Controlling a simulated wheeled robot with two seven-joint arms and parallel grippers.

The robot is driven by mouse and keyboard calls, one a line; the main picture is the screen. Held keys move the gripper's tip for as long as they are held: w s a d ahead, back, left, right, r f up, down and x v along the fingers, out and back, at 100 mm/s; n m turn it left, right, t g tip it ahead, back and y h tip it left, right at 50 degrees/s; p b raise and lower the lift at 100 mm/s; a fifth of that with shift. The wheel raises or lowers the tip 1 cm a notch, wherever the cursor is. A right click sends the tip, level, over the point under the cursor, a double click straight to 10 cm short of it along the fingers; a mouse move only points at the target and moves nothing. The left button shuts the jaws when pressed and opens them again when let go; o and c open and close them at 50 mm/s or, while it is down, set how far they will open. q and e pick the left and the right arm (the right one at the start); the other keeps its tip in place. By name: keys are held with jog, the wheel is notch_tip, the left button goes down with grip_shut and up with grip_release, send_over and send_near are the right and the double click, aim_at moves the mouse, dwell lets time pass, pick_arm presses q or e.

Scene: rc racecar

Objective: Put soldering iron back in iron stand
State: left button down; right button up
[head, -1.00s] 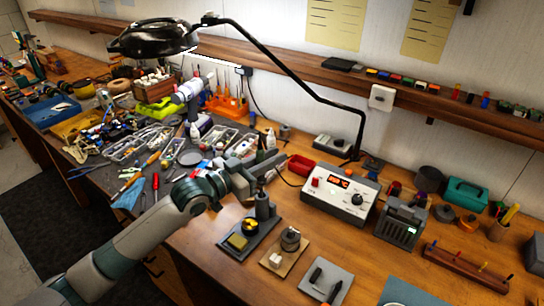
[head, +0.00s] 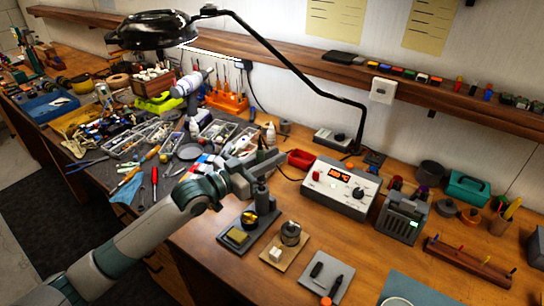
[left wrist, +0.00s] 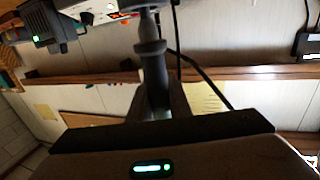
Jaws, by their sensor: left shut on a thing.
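My left gripper (head: 254,174) is over the workbench, just above and behind the iron stand. It also shows in the left wrist view (left wrist: 157,108), shut on the grey handle of the soldering iron (left wrist: 152,65). The handle runs away between the two fingers, with a wider collar near its far end. The iron's tip cannot be made out. The iron stand (head: 262,200) is a dark upright holder on a grey base with a yellow sponge (head: 237,236). The gripper hides what lies right behind the holder, and I cannot tell whether the iron touches it. My right gripper is not in view.
The soldering station (head: 340,187) with a lit red display stands right of the gripper. A tan board (head: 283,254) and a grey pad (head: 325,278) lie in front. A lamp arm (head: 290,65) crosses above. Cluttered tools and trays fill the left.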

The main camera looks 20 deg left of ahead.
pick_arm(q)
jog(key=shift+f+b, duration=0.45)
jog(key=shift+f, duration=0.75)
jog(key=c, duration=1.2)
grip_release()
jog(key=shift+o, duration=0.2)
jog(key=shift+s+a, duration=0.1)
jog(key=s+a+r+p, duration=0.2)
jog(key=s+a+p, duration=0.1)
jog(key=s+a, duration=0.1)
jog(key=shift+s, duration=0.75)
